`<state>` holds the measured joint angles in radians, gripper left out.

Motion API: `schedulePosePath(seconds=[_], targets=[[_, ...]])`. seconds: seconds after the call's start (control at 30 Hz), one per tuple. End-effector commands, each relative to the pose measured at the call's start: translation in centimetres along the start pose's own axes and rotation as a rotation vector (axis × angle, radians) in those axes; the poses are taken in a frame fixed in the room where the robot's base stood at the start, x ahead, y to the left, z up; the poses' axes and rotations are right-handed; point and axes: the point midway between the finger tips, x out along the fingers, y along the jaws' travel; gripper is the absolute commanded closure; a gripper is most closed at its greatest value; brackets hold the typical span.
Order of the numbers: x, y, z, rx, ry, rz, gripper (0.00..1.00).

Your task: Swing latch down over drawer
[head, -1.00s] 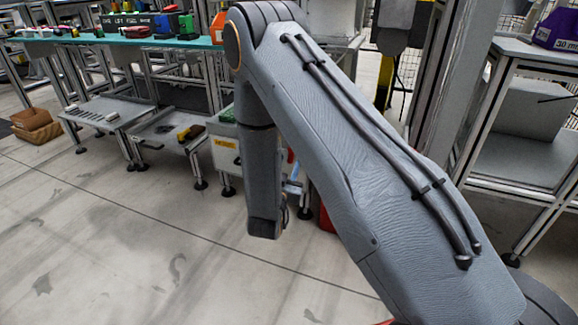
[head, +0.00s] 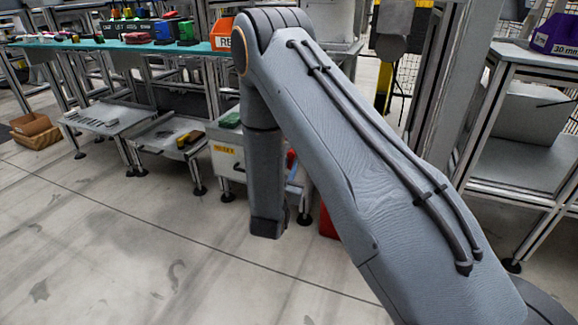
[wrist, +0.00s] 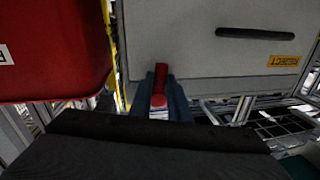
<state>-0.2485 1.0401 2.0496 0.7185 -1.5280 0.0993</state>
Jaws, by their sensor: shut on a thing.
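In the wrist view my gripper (wrist: 161,97) is shut on a red rod-like part, the latch handle (wrist: 160,76). The handle stands between the two dark fingers, and the rest of the latch is hidden by them. Right behind it is the pale grey drawer front (wrist: 195,50), with a dark handle slot and an upside-down yellow REJECT label. The handle is near the left part of this front. I cannot tell whether the latch lies across the drawer. In the head view the drawer cabinet (head: 226,160) stands left of my arm, which hides my gripper.
A red bin (wrist: 50,50) is close on the left in the wrist view. In the head view, a long bench (head: 120,43) with tools stands behind, low metal trolleys (head: 105,118) stand left of the cabinet, and a grey shelf rack (head: 515,175) is at right. The floor in front is clear.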

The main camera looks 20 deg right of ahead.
Motion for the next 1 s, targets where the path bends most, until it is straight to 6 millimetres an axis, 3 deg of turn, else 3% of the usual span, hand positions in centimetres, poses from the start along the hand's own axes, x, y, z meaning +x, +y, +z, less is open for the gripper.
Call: schedulePosePath(seconds=[0.33,0.73,0.77,0.87,1.0], targets=[[-0.19,0.51,-0.27,-0.130,-0.023,0.005,1.00],[-0.12,0.56,-0.08,-0.149,-0.025,0.005,1.00],[-0.12,0.57,-0.08,-0.149,-0.025,0.005,0.82],[-0.12,0.56,-0.08,-0.148,-0.025,0.005,0.65],[-0.11,0.53,-0.08,-0.148,-0.025,0.005,0.65]])
